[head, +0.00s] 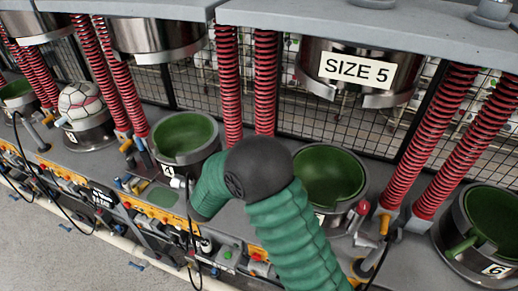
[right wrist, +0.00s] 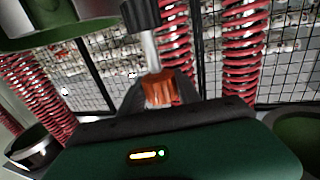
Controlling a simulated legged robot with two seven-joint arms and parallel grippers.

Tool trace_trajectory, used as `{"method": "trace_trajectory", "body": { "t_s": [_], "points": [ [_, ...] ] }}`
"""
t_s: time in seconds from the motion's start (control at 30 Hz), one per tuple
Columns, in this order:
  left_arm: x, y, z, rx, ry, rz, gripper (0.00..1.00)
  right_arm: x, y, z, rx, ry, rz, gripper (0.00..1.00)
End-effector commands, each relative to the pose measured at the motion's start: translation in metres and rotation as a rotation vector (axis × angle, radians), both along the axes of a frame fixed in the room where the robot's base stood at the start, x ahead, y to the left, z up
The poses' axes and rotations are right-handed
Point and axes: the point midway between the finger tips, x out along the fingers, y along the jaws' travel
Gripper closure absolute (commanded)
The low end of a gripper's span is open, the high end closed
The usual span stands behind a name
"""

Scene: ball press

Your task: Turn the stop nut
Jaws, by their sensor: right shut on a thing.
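My right gripper (right wrist: 158,95) is in the right wrist view, its dark fingers on either side of an orange ribbed nut-like piece (right wrist: 158,88). The fingers are shut on it. A bright metal rod (right wrist: 150,52) runs from this piece up to a dark block (right wrist: 140,14). In the head view my green right arm comes in from the bottom and bends left at a dark elbow in front of the presses. Its forearm points toward the press marked 4; the fingers and the held piece cannot be made out there. My left gripper is not in view.
Green-lined press cups (head: 184,136), (head: 330,176) and (head: 492,218) stand in a row, with a ball (head: 80,102) in one at left. Red spring columns (head: 265,85) and a "SIZE 5" press head (head: 357,70) rise behind. Black cables hang along the front.

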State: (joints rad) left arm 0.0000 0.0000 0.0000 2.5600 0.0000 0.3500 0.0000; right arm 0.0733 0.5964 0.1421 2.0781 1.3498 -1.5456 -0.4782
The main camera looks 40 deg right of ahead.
Motion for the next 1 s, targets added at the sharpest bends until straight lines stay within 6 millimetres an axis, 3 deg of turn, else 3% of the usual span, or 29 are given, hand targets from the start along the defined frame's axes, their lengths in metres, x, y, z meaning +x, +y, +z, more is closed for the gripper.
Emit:
{"method": "trace_trajectory", "body": {
  "t_s": [0.03, 0.2, 0.57, 0.67, 1.0],
  "points": [
    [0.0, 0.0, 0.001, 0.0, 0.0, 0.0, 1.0, 0.002, -0.001, 0.006, -0.009, -0.01, 0.003, 0.58],
    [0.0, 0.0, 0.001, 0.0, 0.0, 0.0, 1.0, 0.001, 0.0, 0.004, -0.006, -0.007, 0.002, 0.39],
    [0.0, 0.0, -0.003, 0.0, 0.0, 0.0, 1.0, -0.001, 0.007, 0.0, -0.001, -0.003, 0.004, 0.39],
    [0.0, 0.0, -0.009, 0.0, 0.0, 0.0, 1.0, -0.005, 0.025, -0.001, -0.001, -0.003, 0.006, 0.39],
    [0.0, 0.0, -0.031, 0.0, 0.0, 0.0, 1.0, -0.028, 0.12, -0.003, -0.002, -0.005, 0.008, 0.39]
  ]
}}
